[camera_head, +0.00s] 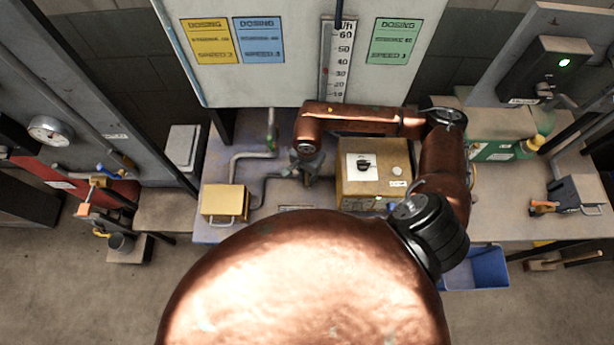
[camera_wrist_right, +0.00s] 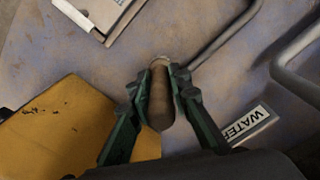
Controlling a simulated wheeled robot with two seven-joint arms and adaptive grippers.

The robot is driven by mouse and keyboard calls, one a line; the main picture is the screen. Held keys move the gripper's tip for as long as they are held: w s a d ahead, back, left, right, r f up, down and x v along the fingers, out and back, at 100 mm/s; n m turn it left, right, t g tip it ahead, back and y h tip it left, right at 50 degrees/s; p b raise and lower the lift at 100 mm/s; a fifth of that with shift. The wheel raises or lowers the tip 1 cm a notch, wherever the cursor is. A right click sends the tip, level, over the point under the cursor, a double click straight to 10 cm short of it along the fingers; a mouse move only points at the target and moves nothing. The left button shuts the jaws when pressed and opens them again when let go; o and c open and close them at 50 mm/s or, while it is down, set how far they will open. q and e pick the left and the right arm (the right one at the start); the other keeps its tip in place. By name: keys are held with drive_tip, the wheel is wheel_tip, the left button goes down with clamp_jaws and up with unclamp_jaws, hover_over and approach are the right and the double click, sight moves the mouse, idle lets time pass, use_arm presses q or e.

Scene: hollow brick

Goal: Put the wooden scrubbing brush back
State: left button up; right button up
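My right gripper (camera_head: 308,176) hangs over the middle of the workbench at the end of my copper arm. In the right wrist view its two green fingers (camera_wrist_right: 161,95) are closed against a brown, rounded wooden piece (camera_wrist_right: 160,97). It looks like the handle of the scrubbing brush. No bristles can be made out, and in the head view the piece is too small to tell from the gripper. My left gripper is out of view.
A tan control box (camera_head: 372,190) stands just right of the gripper. Bent grey pipes (camera_head: 240,158) and a yellow box (camera_head: 225,203) are to its left. A dosing board (camera_head: 300,85) rises behind. A blue bin (camera_head: 480,268) sits below the bench.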

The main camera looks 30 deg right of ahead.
drive_tip(key=o, duration=0.3)
drive_tip(key=shift+o, duration=0.2)
drive_tip(key=shift+r, duration=0.1)
wheel_tip(320, 180, up, 12)
drive_tip(key=shift+r+b, duration=0.1)
drive_tip(key=shift+b, duration=0.2)
drive_tip(key=shift+a, duration=0.1)
